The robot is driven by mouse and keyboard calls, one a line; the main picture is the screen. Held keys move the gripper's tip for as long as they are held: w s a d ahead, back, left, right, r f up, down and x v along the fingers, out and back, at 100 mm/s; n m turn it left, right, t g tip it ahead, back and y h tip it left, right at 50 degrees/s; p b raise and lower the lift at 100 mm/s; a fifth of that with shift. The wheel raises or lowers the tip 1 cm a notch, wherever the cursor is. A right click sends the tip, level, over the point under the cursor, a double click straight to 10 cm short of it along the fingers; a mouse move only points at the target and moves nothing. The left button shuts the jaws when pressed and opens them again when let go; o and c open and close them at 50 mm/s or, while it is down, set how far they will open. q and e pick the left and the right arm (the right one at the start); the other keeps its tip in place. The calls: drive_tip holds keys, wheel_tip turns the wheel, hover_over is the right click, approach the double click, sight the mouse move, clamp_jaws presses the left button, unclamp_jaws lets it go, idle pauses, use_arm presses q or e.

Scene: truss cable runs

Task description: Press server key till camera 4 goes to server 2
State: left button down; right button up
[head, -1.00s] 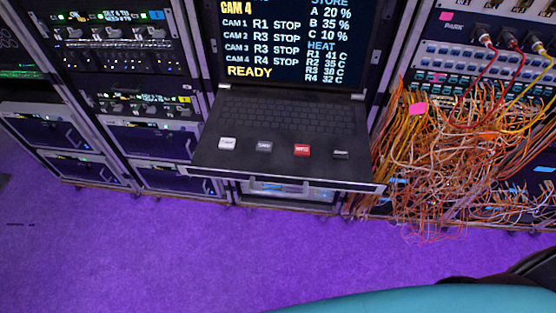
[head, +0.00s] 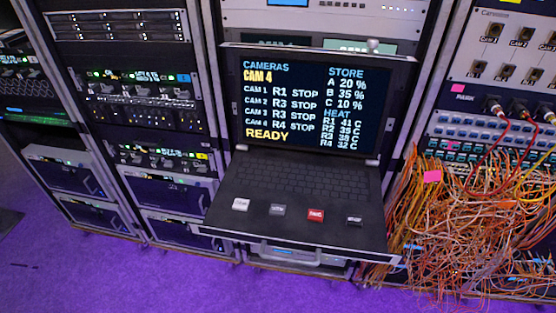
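A pull-out console with a screen (head: 316,104) and a keyboard (head: 300,178) stands open in the middle rack. The screen shows CAM 4 in yellow at the top. Its rows read CAM 1 R1 STOP, CAM 2 R3 STOP, CAM 3 R3 STOP and CAM 4 R4 STOP, with READY below. Along the keyboard's front edge sit a white key (head: 240,204), a grey key (head: 277,210), a red key (head: 315,215) and a black key (head: 354,221). Their labels are too small to read surely. Neither of my grippers is in view.
Racks with server units (head: 125,115) stand on the left. On the right, a patch panel (head: 483,130) carries a dense tangle of orange and yellow cables (head: 455,230) hanging close to the console's right side. Purple floor (head: 130,280) in front at the left is clear.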

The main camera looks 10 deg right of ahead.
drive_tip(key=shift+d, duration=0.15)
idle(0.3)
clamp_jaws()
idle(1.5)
